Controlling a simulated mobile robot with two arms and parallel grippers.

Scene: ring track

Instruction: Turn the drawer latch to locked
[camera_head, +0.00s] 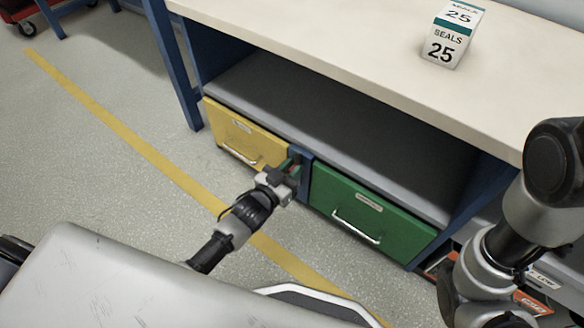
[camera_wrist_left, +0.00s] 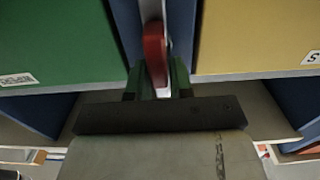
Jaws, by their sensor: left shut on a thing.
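The drawer latch is a red handle (camera_wrist_left: 155,48) on a pale plate, set on the blue post (camera_head: 299,157) between the yellow drawer (camera_head: 238,134) and the green drawer (camera_head: 365,215). My left gripper (camera_head: 290,168) is at this post. In the left wrist view its fingers (camera_wrist_left: 157,82) are shut on the red handle, one on each side. In the head view the gripper mostly covers the latch. Both drawers look closed. My right arm shows at the right edge, but its gripper is out of view.
The pale worktop (camera_head: 330,50) overhangs an open grey shelf (camera_head: 330,125) above the drawers. A white and teal box (camera_head: 448,45) marked "SEALS 25" stands on the worktop. A yellow floor line (camera_head: 130,138) runs past the bench.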

